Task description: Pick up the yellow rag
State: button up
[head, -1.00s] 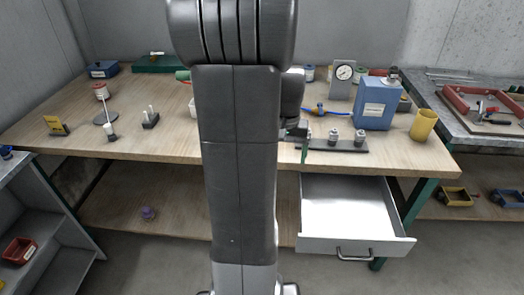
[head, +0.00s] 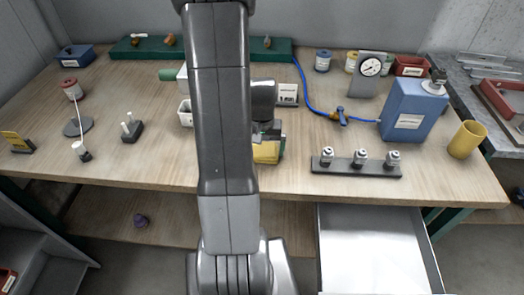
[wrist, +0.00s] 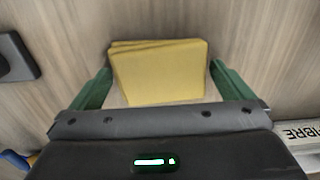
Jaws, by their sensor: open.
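The yellow rag (wrist: 160,75) lies folded on the wooden bench top. In the wrist view it sits between and just beyond the two green fingers of my gripper (wrist: 160,85), which are spread apart with a gap on each side. In the head view part of the yellow rag (head: 266,152) shows beside my arm, under my gripper (head: 268,132). My arm hides the rest of it. My gripper is open and holds nothing.
A dark rack with three small fittings (head: 356,164) stands right of the rag. A white drawer (head: 375,245) is open below the bench. A labelled white item (wrist: 296,131) lies near my gripper.

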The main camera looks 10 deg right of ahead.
jog(key=shift+f, duration=0.35)
jog(key=c, duration=0.7)
jog(key=shift+c, duration=0.2)
